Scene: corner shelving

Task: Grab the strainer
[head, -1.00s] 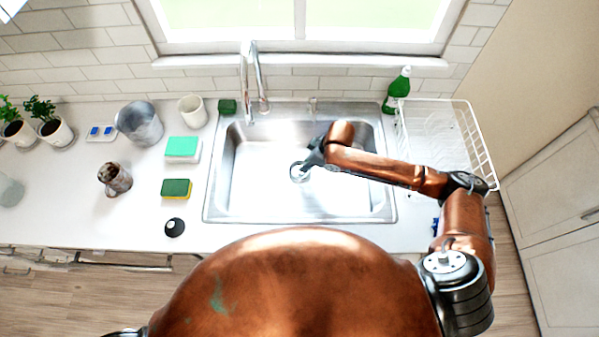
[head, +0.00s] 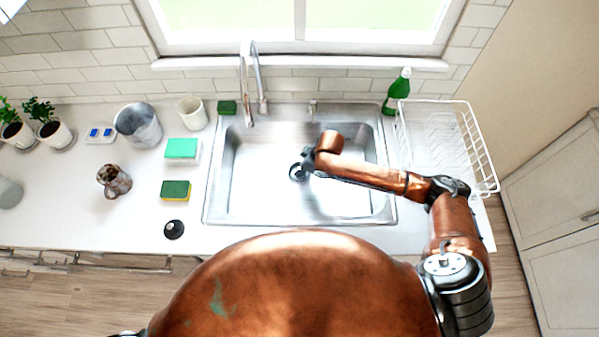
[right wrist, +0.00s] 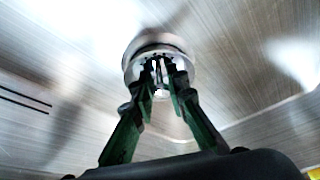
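The strainer (right wrist: 160,62) is a small round metal piece at the drain in the middle of the sink (head: 235,205). In the right wrist view the two dark green fingers of my right gripper (right wrist: 164,76) come close together on its central post. The gripper appears shut on it. In the head view my right gripper (head: 308,162) reaches down to the drain (head: 296,172), which shows as a dark ring; the strainer is hard to make out there. How far it is lifted, I cannot tell. My left gripper is not in view.
A faucet (head: 247,85) stands behind the sink. A white dish rack (head: 482,150) and green bottle (head: 397,90) are at the right. Sponges (head: 175,190), a black round item (head: 174,229), a cup (head: 192,112) and a metal bucket (head: 138,125) stand left of the sink.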

